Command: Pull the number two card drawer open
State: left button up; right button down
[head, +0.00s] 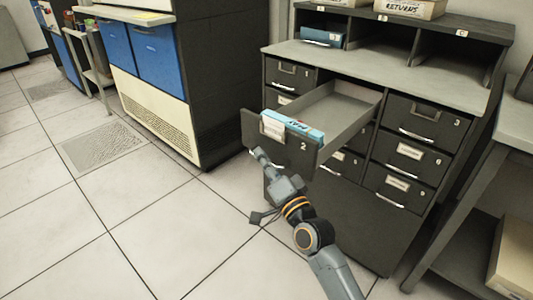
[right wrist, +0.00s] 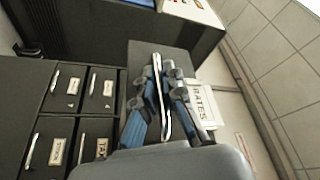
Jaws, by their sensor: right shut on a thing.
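The number two card drawer (head: 283,151) is dark grey and stands well out from the cabinet (head: 325,200), its open inside (head: 338,108) showing pale and mostly empty. A light blue pack (head: 300,130) with red and dark print is at its front end. My right gripper (head: 262,158) is at the drawer's front, shut on its handle. In the right wrist view the silver handle (right wrist: 161,96) runs between the two fingers of my right gripper (right wrist: 165,98). My left gripper is not in view.
Other shut drawers with silver handles, such as number three (head: 424,117), surround the opening. Blue and cream machine (head: 160,80) stands to the left. A table (head: 515,130) is at the right. Tiled floor (head: 130,220) in front is clear.

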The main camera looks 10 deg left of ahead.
jog(key=shift+s+a+f, duration=0.1)
jog(key=shift+s+f, duration=0.05)
jog(key=c, duration=1.4)
grip_release()
jog(key=shift+c, duration=0.2)
jog(key=v, duration=1.2)
